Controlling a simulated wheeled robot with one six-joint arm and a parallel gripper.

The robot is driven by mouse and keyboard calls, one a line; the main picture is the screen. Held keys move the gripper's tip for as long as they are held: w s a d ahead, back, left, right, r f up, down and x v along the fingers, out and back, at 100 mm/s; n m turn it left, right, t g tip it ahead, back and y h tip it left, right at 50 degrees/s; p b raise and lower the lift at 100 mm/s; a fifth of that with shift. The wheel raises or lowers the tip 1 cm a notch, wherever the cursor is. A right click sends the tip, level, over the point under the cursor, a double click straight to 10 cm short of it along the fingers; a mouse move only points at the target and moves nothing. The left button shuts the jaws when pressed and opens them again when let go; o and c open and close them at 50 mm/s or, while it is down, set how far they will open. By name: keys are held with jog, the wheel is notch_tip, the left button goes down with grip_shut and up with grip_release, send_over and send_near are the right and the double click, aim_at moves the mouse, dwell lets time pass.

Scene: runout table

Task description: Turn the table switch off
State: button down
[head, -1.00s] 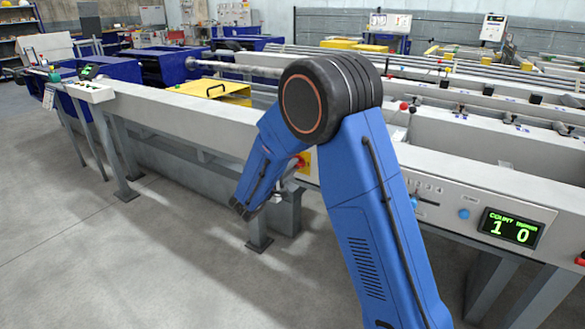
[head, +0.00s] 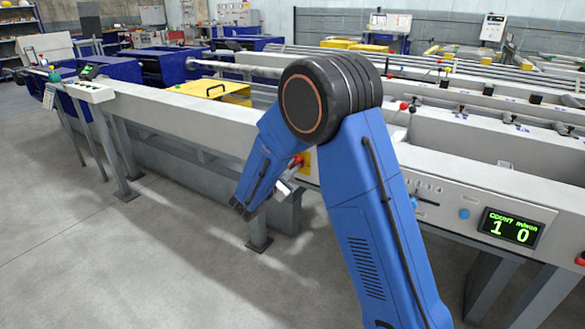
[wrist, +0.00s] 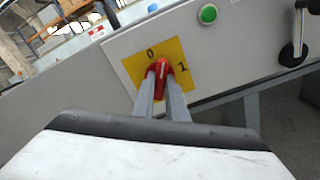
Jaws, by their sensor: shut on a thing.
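The table switch is a red rotary knob (wrist: 162,68) on a yellow plate (wrist: 178,52) marked 0 and 1, on the pale side panel of the table. In the wrist view, my gripper (wrist: 161,78) has its two grey fingers on either side of the knob, shut on it. The knob's pale mark points up, roughly between 0 and 1; its exact setting is hard to tell. In the head view, the yellow plate (head: 307,162) shows just right of my forearm, and the gripper is partly hidden behind the arm.
A green button (wrist: 208,14) sits above and right of the plate, and a black lever (wrist: 297,45) is farther right. In the head view, a counter display (head: 510,228) is on the front panel. The floor left of the table is clear.

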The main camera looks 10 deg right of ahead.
jog(key=n, duration=0.6)
jog(key=shift+f, duration=0.1)
dwell(0.5)
jog(key=c, duration=1.8)
grip_release()
jog(key=shift+o, duration=0.2)
jog(key=shift+a, duration=0.1)
jog(key=v, duration=1.7)
jog(key=shift+s, duration=0.2)
jog(key=shift+a, duration=0.1)
